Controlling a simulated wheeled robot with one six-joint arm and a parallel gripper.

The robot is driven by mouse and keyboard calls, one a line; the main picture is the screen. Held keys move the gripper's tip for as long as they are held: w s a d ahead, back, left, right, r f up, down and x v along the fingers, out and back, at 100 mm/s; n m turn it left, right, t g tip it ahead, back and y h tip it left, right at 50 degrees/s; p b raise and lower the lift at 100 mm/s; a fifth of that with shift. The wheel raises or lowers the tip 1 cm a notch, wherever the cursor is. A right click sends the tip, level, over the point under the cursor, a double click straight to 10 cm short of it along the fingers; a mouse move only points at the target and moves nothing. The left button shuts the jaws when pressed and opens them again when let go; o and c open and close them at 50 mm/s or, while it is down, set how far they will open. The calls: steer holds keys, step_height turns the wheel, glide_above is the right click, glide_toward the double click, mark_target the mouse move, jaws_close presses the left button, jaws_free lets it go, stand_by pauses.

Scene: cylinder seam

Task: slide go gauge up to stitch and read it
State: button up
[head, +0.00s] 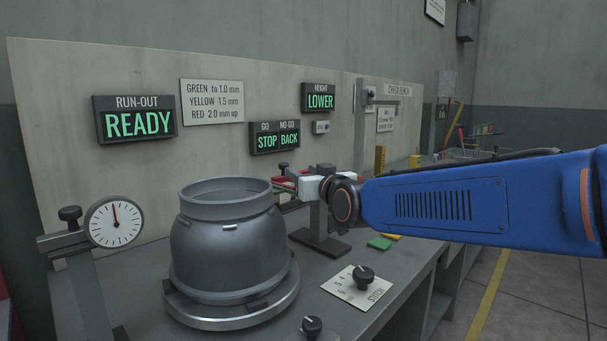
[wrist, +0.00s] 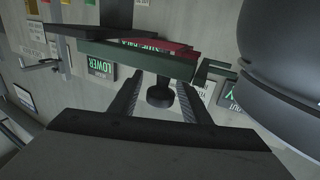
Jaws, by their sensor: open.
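The grey cylinder (head: 228,250) stands upright on a round turntable (head: 232,318). A small pale stitch (head: 230,227) shows on its upper wall. To its right, a stand (head: 320,243) carries the gauge parts, mostly behind my gripper (head: 296,199). In the wrist view a green bar (wrist: 140,60) and a red bar (wrist: 165,47) lie across the picture, with the cylinder (wrist: 285,45) at right. My gripper (wrist: 158,88) is open, and a black knob (wrist: 160,96) shows between its fingers, apart from both. I cannot tell whether the knob is at fingertip depth.
Signs read run-out READY (head: 138,124), height LOWER (head: 320,97), and GO STOP, NO-GO BACK (head: 277,138). A dial gauge (head: 114,222) stands at left. A stitch selector knob (head: 363,278) and a green block (head: 380,243) are on the bench (head: 395,275).

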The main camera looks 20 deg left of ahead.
steer(key=v, duration=1.7)
steer(key=shift+s+d+r, duration=0.1)
steer(key=s+d+f+m+g+h, duration=0.1)
steer(key=d+f+h, duration=0.3)
steer(key=d, duration=0.5)
steer(key=d+f+m+g+h, duration=0.1)
steer(key=d+f+m, duration=0.1)
steer(key=d+f, duration=0.5)
steer(key=s+d+f+m+g+h, duration=0.1)
steer(key=d+f+h, duration=0.25)
steer(key=d, duration=0.65)
steer(key=s+d+f+m+g+h, duration=0.4)
steer(key=s+d+f+m+g, duration=0.1)
steer(key=s+d+f, duration=1)
steer(key=s+d, duration=0.2)
steer(key=d, duration=0.1)
steer(key=shift+s+d+f, duration=0.2)
steer(key=shift+s+d, duration=0.2)
